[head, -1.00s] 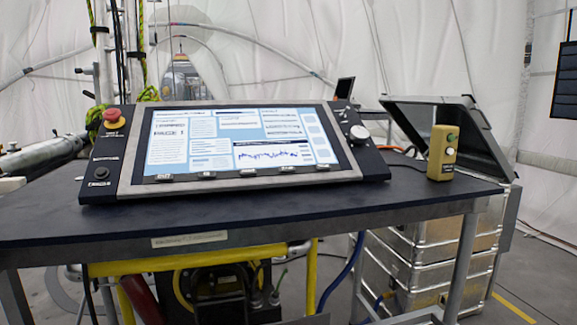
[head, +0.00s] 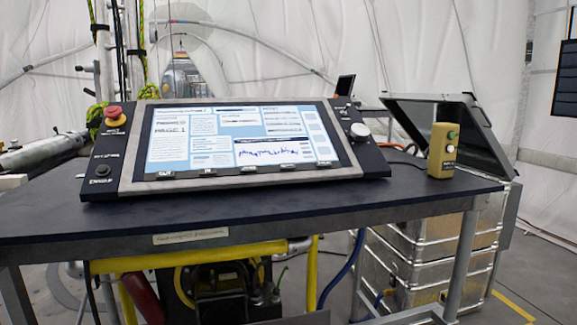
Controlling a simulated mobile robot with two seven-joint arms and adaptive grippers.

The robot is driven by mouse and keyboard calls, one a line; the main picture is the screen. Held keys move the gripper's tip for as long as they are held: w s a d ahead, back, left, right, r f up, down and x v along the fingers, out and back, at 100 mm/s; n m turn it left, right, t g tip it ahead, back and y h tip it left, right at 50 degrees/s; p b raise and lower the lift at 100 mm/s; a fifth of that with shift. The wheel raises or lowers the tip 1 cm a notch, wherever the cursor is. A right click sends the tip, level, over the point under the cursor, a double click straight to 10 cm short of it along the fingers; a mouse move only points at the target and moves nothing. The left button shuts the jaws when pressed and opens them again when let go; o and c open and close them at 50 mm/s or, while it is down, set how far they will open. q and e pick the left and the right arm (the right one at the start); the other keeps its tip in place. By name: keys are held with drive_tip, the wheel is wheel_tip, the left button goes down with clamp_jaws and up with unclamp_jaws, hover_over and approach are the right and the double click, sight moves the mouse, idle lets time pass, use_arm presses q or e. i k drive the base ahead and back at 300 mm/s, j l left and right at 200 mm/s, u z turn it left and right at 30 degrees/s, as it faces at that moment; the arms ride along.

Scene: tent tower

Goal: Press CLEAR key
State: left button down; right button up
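A wide control console (head: 125,172) with a large lit screen (head: 235,138) stands tilted on a dark table. A row of several small keys runs along the screen's lower edge, such as the leftmost key (head: 165,174); their labels are too small to read surely, so I cannot tell which is CLEAR. A red stop button (head: 113,112) and a black button (head: 101,171) are on the console's left side. A silver knob (head: 358,131) is on its right side. Neither of my grippers shows in the head view.
The dark table (head: 330,197) has a clear strip in front of the console.

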sight(291, 165)
drive_tip(key=i+l+u, duration=0.1)
drive_tip(key=l+u, duration=0.2)
drive_tip(key=l, duration=0.55)
drive_tip(key=l+u, duration=0.25)
drive_tip(key=l, duration=0.55)
